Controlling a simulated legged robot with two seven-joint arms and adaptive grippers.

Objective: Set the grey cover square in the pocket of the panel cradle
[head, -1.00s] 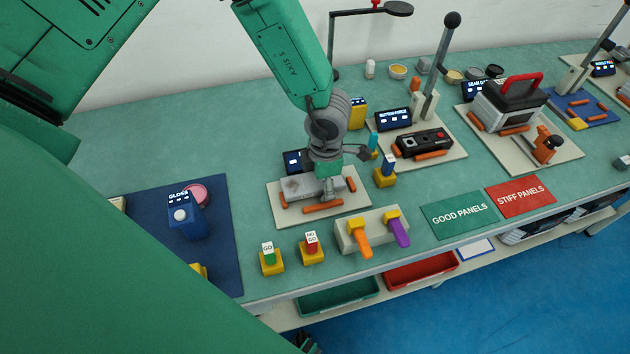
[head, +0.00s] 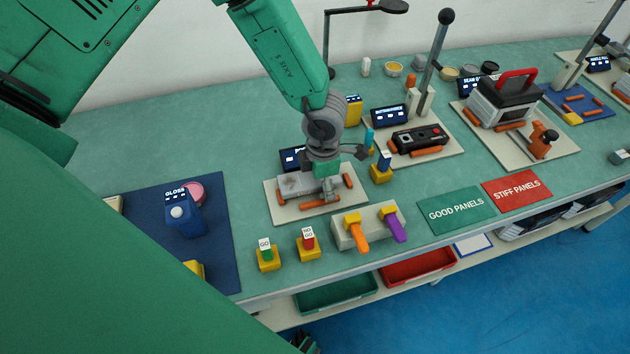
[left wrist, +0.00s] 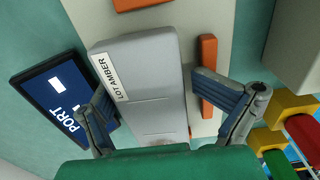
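The grey cover (left wrist: 150,90) is a flat grey block with a "LOT AMBER" label; in the head view it (head: 296,183) lies on the beige panel cradle (head: 284,213), among its orange rails. My left gripper (left wrist: 160,108) is open over the cover. One finger overlaps the cover's edge beside the "PORT" screen. The other stands apart from the opposite edge, over an orange rail (left wrist: 208,55). In the head view my left gripper (head: 325,185) hides the cover's right part. I cannot tell whether the cover is fully seated.
Go (head: 266,256) and no-go (head: 307,246) blocks and a grey holder (head: 347,239) with orange and purple handles stand in front of the cradle. A yellow-based blue piece (head: 381,171) is close on the right.

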